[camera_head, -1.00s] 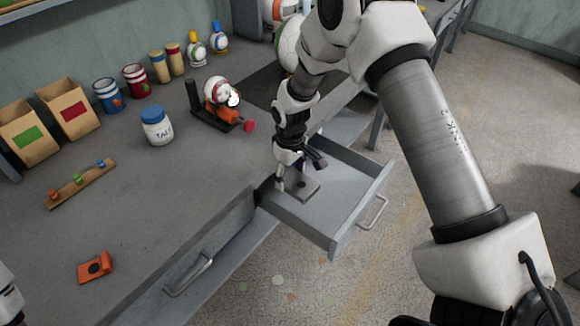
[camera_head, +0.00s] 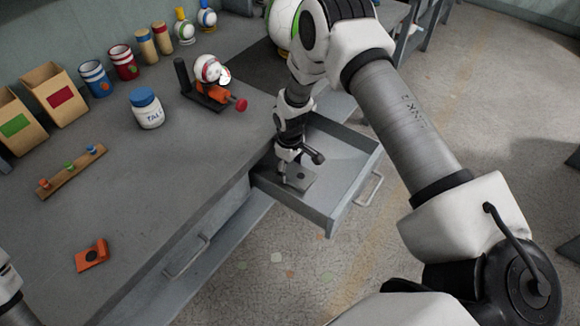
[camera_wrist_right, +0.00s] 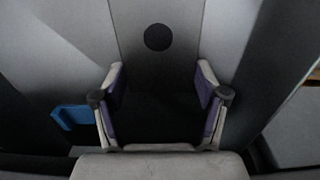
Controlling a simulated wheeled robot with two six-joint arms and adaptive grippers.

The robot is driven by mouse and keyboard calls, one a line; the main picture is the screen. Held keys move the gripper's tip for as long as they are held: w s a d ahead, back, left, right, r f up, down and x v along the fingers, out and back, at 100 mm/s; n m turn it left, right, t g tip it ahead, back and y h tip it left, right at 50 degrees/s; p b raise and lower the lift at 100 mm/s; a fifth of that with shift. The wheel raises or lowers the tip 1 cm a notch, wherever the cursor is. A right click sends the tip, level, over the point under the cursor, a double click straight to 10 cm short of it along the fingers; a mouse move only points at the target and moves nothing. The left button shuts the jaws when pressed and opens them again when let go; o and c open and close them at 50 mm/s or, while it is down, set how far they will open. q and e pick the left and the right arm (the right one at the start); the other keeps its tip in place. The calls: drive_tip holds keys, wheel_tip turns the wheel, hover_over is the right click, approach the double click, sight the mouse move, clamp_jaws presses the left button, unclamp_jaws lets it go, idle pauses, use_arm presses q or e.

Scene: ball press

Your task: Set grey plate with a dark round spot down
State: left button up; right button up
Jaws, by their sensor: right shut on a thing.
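The grey plate with a dark round spot (camera_head: 303,178) is inside the open grey drawer (camera_head: 338,190), near the drawer's left end. In the right wrist view the plate (camera_wrist_right: 185,25) runs away from between the fingers, its dark spot just beyond the fingertips. My right gripper (camera_head: 290,168) points down into the drawer and is shut on the plate's near part; it also shows in the right wrist view (camera_wrist_right: 160,78). Whether the plate touches the drawer floor I cannot tell. Only a piece of my left arm shows at the left edge; its gripper is out of view.
The drawer's walls stand close around the gripper. The front bench area is largely clear.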

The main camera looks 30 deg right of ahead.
sight(290, 170)
drive_tip(key=o, duration=1.5)
drive_tip(key=shift+f, duration=0.15)
wheel_tip(290, 170, up, 12)
drive_tip(key=shift+r, duration=0.2)
